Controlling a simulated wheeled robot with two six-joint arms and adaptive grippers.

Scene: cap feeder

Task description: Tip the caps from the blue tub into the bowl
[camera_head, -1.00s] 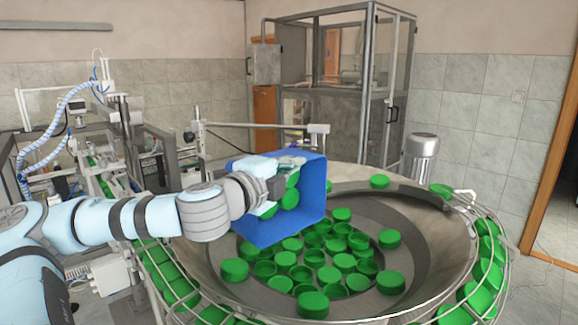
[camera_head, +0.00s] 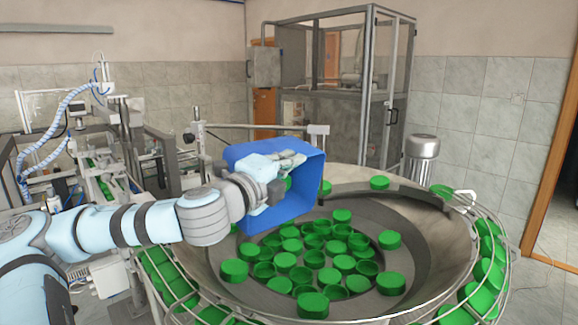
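The blue tub (camera_head: 302,203) is tipped on its side above the left part of the bowl (camera_head: 440,235), its open side facing toward the camera and right. My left gripper (camera_head: 284,170) is at the tub's near side and overlaps it; its fingers look closed on the tub, though the contact is partly hidden. A green cap (camera_head: 325,187) shows at the tub's right edge, and a little green shows behind the fingers. Many green caps (camera_head: 318,259) lie in the middle of the bowl. My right gripper is out of view.
A rail track with green caps (camera_head: 487,272) curves around the bowl. A grey motor cylinder (camera_head: 421,157) stands behind it. A framed machine cabinet (camera_head: 335,100) is at the back, and conveyor machinery (camera_head: 105,165) stands at the left.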

